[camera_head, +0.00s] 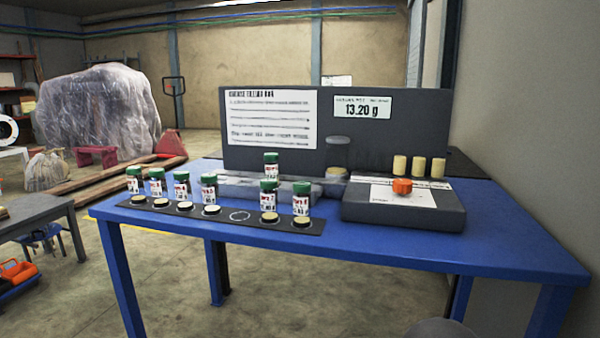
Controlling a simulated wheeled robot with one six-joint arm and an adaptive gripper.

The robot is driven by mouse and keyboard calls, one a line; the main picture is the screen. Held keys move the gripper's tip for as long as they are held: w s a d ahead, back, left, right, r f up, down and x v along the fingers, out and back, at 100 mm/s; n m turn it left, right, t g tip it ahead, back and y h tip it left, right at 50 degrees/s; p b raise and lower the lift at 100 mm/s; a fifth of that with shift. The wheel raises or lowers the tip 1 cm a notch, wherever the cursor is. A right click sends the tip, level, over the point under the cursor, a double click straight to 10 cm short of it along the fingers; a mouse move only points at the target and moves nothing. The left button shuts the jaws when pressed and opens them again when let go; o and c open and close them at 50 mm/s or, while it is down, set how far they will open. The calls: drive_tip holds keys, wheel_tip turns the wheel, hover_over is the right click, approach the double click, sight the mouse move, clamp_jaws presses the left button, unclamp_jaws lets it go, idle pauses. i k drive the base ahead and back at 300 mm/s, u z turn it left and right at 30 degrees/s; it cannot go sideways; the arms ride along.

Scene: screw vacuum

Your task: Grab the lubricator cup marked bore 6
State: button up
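Several small jars with green lids and white-and-red labels stand upright on the blue table. Four stand at the left along a dark strip (225,219), and a jar (268,198) and another jar (301,202) stand towards its right end. One more jar (271,165) stands further back on a grey block. The label numbers are too small to read surely, so I cannot tell which jar is marked bore 6. My gripper is not in view.
A dark panel (290,150) with a notice and a "13.20 g" display (363,107) stands behind. The right table surface (510,240) is clear.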

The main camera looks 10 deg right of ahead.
sight(271, 159)
drive_tip(key=z, duration=0.4)
drive_tip(key=i, duration=0.7)
drive_tip(key=u, duration=1.4)
